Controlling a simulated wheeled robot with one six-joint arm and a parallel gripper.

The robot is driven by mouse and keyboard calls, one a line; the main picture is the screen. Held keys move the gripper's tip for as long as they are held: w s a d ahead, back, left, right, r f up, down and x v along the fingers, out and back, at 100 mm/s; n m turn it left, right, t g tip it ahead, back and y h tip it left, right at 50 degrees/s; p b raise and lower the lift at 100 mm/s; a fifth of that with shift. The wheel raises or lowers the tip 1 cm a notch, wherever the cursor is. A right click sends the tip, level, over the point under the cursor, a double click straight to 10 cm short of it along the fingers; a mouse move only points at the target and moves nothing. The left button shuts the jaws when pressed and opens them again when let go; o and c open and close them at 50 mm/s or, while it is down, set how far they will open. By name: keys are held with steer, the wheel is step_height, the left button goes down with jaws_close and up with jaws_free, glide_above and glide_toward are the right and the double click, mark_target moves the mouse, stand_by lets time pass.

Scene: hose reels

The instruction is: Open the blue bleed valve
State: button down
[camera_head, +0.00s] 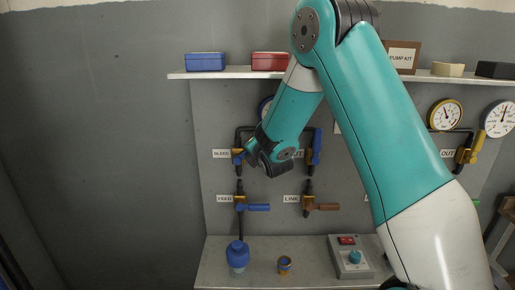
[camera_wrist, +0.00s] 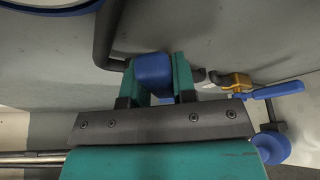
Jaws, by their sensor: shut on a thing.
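The bleed valve (camera_head: 238,157) is on the wall panel, just right of the BLEED label (camera_head: 221,153). Its body is yellowish, with blue showing on it. My gripper (camera_head: 249,158) is at this valve, reaching in from the right and partly covering it. In the wrist view, my gripper's two teal fingers (camera_wrist: 157,80) stand on either side of a blue handle end (camera_wrist: 153,70) and are shut on it. The rest of the bleed valve is mostly hidden in the wrist view, so the handle's exact angle is hard to tell.
Another blue-handled valve (camera_head: 315,148) is right of my wrist.

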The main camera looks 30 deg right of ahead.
steer(key=shift+w+a+r+n+g+h+p, duration=0.2)
steer(key=shift+a+r+n+g+p, duration=0.1)
steer(key=shift+r+n+p, duration=0.2)
steer(key=shift+w+a+r+n+g+h+p, duration=0.2)
steer(key=shift+a+r+n+p, duration=0.15)
steer(key=shift+n+p, duration=0.25)
steer(key=shift+w+a+r+n+g+h+p, duration=0.25)
steer(key=shift+n+p, duration=0.2)
steer(key=shift+p, duration=0.2)
steer(key=shift+w+a+r+n+g+h+p, duration=0.15)
steer(key=shift+a+n+g+p, duration=0.1)
steer(key=shift+n+p, duration=0.3)
steer(key=shift+w+a+r+n+g+h+p, duration=0.1)
steer(key=shift+w+a+n+g+h+p, duration=0.25)
steer(key=shift+a+n+p, duration=0.55)
steer(key=shift+w+a+n+g+h+p, duration=0.2)
steer(key=shift+w+n+g+h+p, duration=0.3)
steer(key=shift+p, duration=0.65)
steer(key=shift+s, duration=0.2)
steer(key=c, duration=0.9)
jaws_free()
